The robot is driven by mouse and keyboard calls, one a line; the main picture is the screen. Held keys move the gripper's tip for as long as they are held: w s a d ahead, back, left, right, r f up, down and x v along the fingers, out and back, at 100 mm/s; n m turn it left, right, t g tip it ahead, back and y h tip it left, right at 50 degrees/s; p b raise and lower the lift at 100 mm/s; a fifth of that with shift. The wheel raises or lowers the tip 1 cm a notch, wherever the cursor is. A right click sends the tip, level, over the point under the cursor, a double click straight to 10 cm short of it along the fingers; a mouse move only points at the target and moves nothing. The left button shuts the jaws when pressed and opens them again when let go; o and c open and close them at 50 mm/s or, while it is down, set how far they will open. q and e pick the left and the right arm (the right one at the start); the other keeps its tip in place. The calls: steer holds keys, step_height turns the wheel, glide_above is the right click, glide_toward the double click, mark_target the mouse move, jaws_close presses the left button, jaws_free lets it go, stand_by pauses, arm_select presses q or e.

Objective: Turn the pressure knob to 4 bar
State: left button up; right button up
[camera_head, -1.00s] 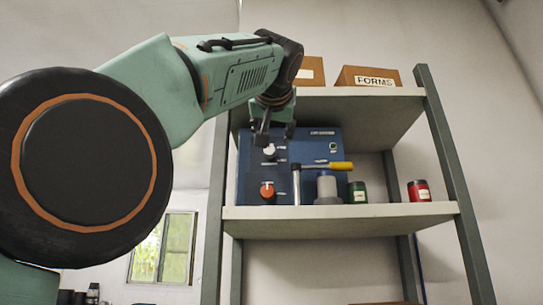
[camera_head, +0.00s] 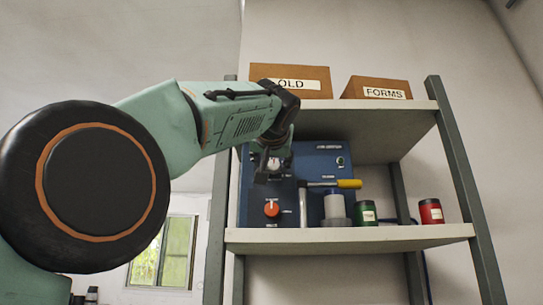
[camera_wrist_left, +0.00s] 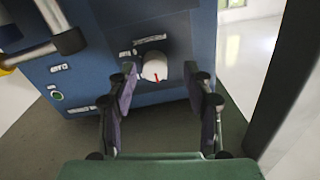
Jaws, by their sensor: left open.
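A blue panel box (camera_head: 318,165) stands on the shelf. On it are a white knob (camera_head: 273,163) at the upper left and an orange-red knob (camera_head: 271,208) below. Their labels are too small to read. In the left wrist view, the white knob (camera_wrist_left: 155,67) carries a red pointer line, and the blue box (camera_wrist_left: 110,40) appears upside down. My left gripper (camera_head: 270,173) is at the white knob and partly hides it. In the wrist view the open fingers (camera_wrist_left: 160,76) stand either side of the knob, with gaps visible. My right gripper is not in view.
Boxes marked OLD (camera_head: 290,82) and FORMS (camera_head: 377,90) sit above. A shelf post (camera_head: 463,180) stands at right.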

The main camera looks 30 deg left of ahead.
arm_select(q)
steer(key=shift+w+a, duration=0.25)
steer(key=shift+w, duration=0.2)
steer(key=shift+w+f, duration=0.15)
steer(key=shift+w, duration=0.15)
steer(key=shift+w+d, duration=0.1)
steer(key=shift+d, duration=0.15)
steer(key=shift+s+d, duration=0.25)
steer(key=shift+d, duration=0.05)
steer(key=shift+c, duration=0.2)
steer(key=shift+s+a+r, duration=0.1)
steer(key=shift+s+r, duration=0.1)
steer(key=shift+c, duration=0.9)
steer(key=shift+a, duration=0.35)
steer(key=shift+c, duration=1.4)
steer(key=shift+w+d+f, duration=0.1)
steer(key=shift+w+d, duration=0.1)
steer(key=shift+d, duration=0.05)
steer(key=c, duration=0.3)
steer(key=shift+a, duration=0.1)
jaws_close()
